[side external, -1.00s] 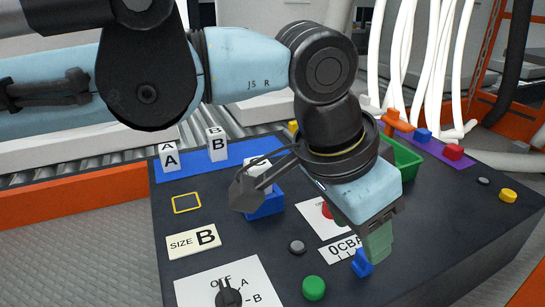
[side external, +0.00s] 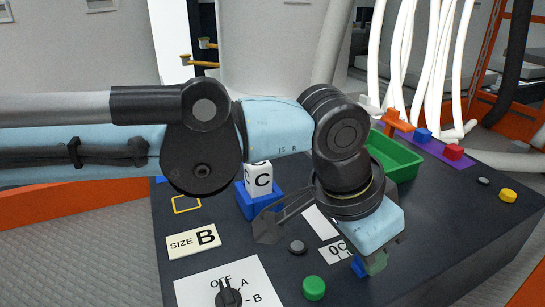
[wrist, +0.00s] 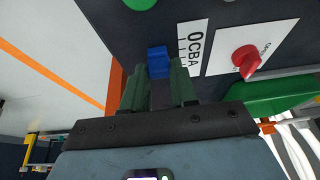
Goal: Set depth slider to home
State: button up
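The depth slider is a small blue knob, seen in the wrist view (wrist: 158,61) beside the lower, A end of a white scale card (wrist: 192,50) marked 0CBA. In the side view the slider (side external: 358,267) shows just left of my green fingers, partly hidden. My gripper (wrist: 157,80) is open, its two green fingers apart. The knob sits between and just beyond the fingertips in the wrist view; I cannot tell whether they touch it. In the side view my gripper (side external: 374,264) is low over the dark panel.
A red knob (wrist: 245,58) on a white card lies beside the scale. A green button (side external: 314,288), grey button (side external: 297,247) and black selector (side external: 229,297) are nearby. A white C block (side external: 259,180) stands on a blue holder (side external: 250,203). A green bin (side external: 398,160) is behind.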

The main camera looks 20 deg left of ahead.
grip_shut()
jog(key=shift+s+a, duration=0.75)
jog(key=o, duration=0.8)
grip_release()
jog(key=shift+o, duration=0.2)
jog(key=v, duration=1.2)
jog(key=shift+w, duration=0.1)
